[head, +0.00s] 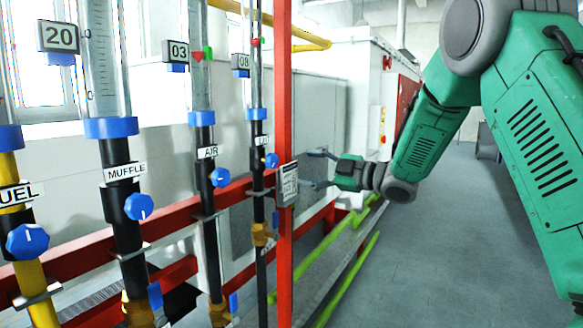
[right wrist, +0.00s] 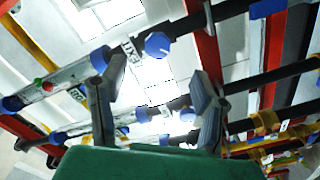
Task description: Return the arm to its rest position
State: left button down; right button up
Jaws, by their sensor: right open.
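My right arm (head: 535,120), green with grey joints, comes in from the right in the head view and reaches forward. Its gripper (head: 318,170) is beside the red upright post, near a small grey labelled box (head: 287,184) on that post. In the right wrist view, the two grey fingers of the right gripper (right wrist: 155,100) stand wide apart with nothing held between them. Tubes and a blue knob (right wrist: 158,45) show beyond the fingers; I cannot tell how close they are. My left gripper is not in view.
A row of flow tubes with blue knobs (head: 138,206) stands at the left, labelled MUFFLE (head: 125,172) and AIR. A red upright post (head: 284,80) and red rails stand close to the gripper. Open grey floor (head: 440,260) lies below the arm.

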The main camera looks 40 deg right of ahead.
jog(key=shift+s+d, duration=0.2)
jog(key=shift+s, duration=0.4)
jog(key=shift+f, duration=0.1)
jog(key=s+a+f+m+g+h, duration=0.2)
jog(key=a+f+m, duration=0.15)
jog(key=f, duration=0.75)
jog(key=s+a+f+m+g+h, duration=0.1)
jog(key=s+a+f+m+g, duration=0.2)
jog(key=f, duration=0.7)
jog(key=s+a+f+m+g+h, duration=0.1)
jog(key=s+a+f+m+h, duration=0.3)
jog(key=f, duration=0.7)
jog(key=s+a+f+m+g, duration=0.1)
jog(key=s+a+f+g, duration=0.2)
jog(key=s, duration=0.6)
jog(key=s+a+f+m+g, duration=0.2)
jog(key=s+a+f+g, duration=0.1)
jog(key=s+f, duration=0.5)
jog(key=s+a+f+m+g, duration=0.1)
jog(key=s+a+f+g, duration=0.2)
jog(key=s+f, duration=0.3)
jog(key=s+g, duration=0.1)
jog(key=s, duration=0.4)
jog(key=shift+s+a, duration=0.25)
jog(key=shift+w+m, duration=0.1)
jog(key=shift+m, duration=0.15)
